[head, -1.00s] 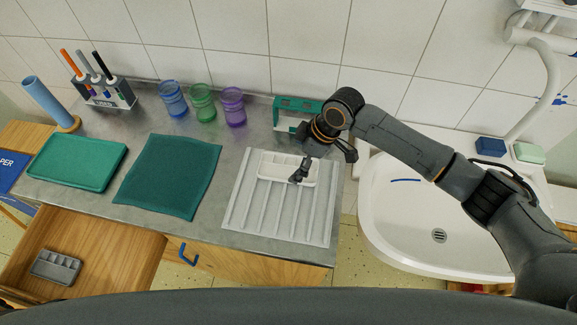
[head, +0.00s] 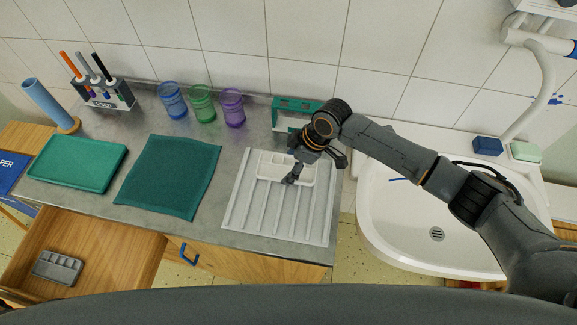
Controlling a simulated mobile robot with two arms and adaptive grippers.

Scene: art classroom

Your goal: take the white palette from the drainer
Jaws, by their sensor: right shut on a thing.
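The white palette (head: 272,167) lies at the back of the white ribbed drainer (head: 262,212) on the grey counter. It is a shallow rectangular palette with small wells. My right gripper (head: 290,180) comes down from above onto the palette's front right part and is shut on it. The gripper and wrist hide part of the palette's right side. I cannot tell whether the palette is lifted off the ribs. My left gripper does not show.
A sink (head: 435,215) is to the right. A green rack (head: 292,112) stands behind the drainer. A teal cloth (head: 168,176), a green tray (head: 77,163) and three coloured cups (head: 203,104) are to the left. An open drawer (head: 110,255) holding a grey palette (head: 58,267) juts out at front left.

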